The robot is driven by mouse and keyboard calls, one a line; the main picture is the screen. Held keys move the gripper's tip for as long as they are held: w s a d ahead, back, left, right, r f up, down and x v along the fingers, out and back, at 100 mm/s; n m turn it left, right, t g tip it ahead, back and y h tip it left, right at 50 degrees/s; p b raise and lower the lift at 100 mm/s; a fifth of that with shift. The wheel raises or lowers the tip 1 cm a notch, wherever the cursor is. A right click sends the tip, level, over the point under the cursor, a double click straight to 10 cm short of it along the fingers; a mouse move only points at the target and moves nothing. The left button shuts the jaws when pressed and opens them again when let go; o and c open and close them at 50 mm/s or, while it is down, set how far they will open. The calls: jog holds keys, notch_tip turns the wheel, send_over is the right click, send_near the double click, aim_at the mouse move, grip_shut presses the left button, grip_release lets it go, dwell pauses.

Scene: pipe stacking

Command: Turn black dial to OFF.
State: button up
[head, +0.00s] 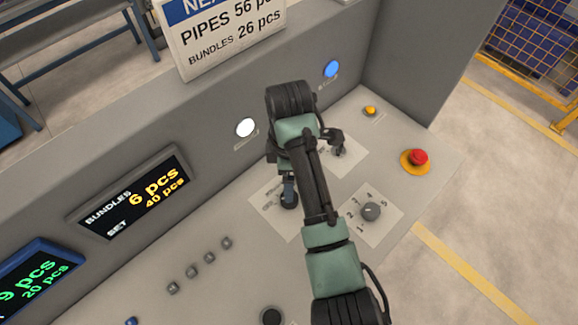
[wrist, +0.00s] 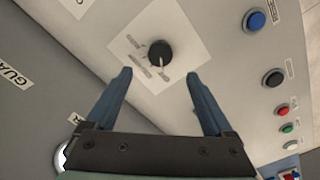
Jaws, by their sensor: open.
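The black dial (wrist: 159,53) sits on a white label plate (wrist: 190,38) in the wrist view. In the head view my arm reaches over the console and a blue finger shows beside a dark dial (head: 290,201); the arm hides part of this area.
A grey numbered knob (head: 371,211) and a red emergency button (head: 419,157) on a yellow base are right of my arm. Several small grey switches (head: 209,257) lie left. The wrist view shows a blue button (wrist: 256,20) and a black button (wrist: 274,77). The console's back wall rises behind.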

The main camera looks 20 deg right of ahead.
notch_tip(320, 180, up, 4)
jog(key=shift+r, duration=0.15)
dwell(0.6)
